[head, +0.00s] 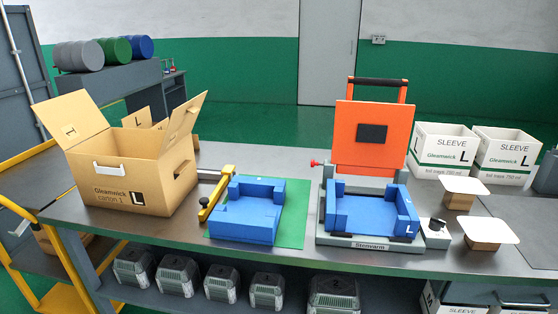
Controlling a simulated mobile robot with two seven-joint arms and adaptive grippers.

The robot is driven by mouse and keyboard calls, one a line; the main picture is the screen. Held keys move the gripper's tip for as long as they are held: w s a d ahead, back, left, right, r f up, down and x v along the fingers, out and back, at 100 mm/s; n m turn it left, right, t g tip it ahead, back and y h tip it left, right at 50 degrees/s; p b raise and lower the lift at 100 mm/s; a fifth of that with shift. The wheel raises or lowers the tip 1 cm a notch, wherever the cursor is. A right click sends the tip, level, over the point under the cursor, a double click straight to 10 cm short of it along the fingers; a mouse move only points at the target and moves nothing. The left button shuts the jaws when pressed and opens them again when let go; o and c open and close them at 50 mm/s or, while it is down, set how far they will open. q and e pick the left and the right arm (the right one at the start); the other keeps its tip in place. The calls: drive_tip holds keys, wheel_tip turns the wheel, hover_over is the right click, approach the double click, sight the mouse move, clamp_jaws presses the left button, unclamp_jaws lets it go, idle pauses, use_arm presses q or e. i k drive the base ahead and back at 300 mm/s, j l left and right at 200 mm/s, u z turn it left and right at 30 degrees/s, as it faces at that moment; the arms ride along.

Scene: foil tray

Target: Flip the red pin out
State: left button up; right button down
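The red pin (314,163) sticks out to the left from the side of the grey Stenvarm press (370,243), near the hinge of its raised orange lid (351,137). The pin is small here, and I cannot tell its exact position in its mount. The lid stands upright with a dark square pad on its face and a black handle bar behind its top. A blue tray-shaped nest marked L (368,218) sits in the press base. Neither of my grippers is in view.
A second blue nest (247,218) lies on a green mat (291,226), beside a yellow-black clamp (215,195). An open carton (128,178) stands at left. White sleeve boxes (446,155) and white-topped brown blocks (485,235) stand at right. Bare tabletop lies behind the mat.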

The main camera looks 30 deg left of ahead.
sight(313, 163)
drive_tip(key=k+j, duration=0.1)
drive_tip(key=j, duration=0.85)
drive_tip(key=k+j, duration=0.15)
drive_tip(key=j, duration=0.3)
drive_tip(key=i+l, duration=0.1)
drive_tip(key=i, duration=0.2)
